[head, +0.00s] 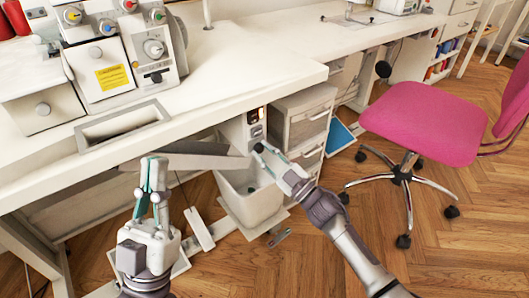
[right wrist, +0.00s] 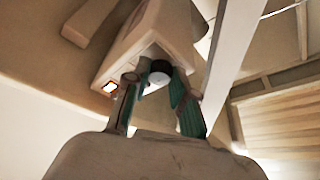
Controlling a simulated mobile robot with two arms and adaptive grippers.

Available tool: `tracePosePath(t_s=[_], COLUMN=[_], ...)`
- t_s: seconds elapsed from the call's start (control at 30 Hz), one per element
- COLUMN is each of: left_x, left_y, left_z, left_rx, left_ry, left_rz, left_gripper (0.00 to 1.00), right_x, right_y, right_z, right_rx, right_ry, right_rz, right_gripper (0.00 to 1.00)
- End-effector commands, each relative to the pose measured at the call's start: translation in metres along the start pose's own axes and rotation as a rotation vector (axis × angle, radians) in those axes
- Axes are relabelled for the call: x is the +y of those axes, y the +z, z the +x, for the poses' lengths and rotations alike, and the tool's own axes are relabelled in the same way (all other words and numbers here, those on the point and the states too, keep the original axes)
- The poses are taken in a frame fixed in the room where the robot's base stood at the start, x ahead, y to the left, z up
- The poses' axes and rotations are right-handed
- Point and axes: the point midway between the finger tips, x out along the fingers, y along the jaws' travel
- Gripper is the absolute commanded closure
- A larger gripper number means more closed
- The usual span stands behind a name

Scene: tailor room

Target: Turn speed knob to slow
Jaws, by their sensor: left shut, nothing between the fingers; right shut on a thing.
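The speed knob (right wrist: 158,70) is a small round dark knob with a pale face on a white control box (right wrist: 140,38) in the right wrist view. My right gripper (right wrist: 155,88) has its two fingers closed around the sides of the knob. In the head view the control box (head: 236,131) hangs under the table, and my right gripper (head: 264,149) reaches its lower front and hides the knob. The knob's setting cannot be read. My left gripper (head: 153,162) is shut and empty, upright in front of the table's edge.
A white table (head: 235,65) carries a serger (head: 105,50) at the left. A white bin (head: 248,195) stands below the control box, beside a drawer unit (head: 300,115). A pink chair (head: 425,125) stands at the right. The wooden floor in front is mostly clear.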

Motion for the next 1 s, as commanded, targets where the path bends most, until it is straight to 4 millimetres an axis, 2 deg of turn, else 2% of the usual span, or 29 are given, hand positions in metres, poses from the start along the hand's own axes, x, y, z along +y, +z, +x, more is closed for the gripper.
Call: tracePosePath(t_s=[0.2,0.23,0.37,0.73,0.87,1.0], left_x=[0.0,0.0,0.0,0.0,0.0,0.0], left_y=[0.0,0.0,0.0,0.0,0.0,0.0], left_z=[0.0,0.0,0.0,0.0,0.0,0.0], left_rx=[0.0,0.001,0.001,0.0,0.001,0.001], left_ry=[0.0,0.0,0.0,0.0,0.0,0.0], left_rz=[0.0,0.0,0.0,0.0,0.0,0.0], left_gripper=[1.0,1.0,1.0,1.0,1.0,1.0], right_x=[0.0,0.0,0.0,0.0,0.0,-0.001], right_y=[0.001,0.001,0.001,0.001,0.002,0.001], right_z=[0.0,0.0,0.0,-0.005,-0.023,-0.053], right_rx=[-0.003,-0.003,-0.002,-0.002,-0.004,-0.005], right_ry=[0.001,0.001,0.001,0.001,0.0,-0.001], right_rz=[0.0,0.001,0.001,0.002,0.0,0.002], right_gripper=[1.0,0.72,0.5,0.5,0.5,0.5])
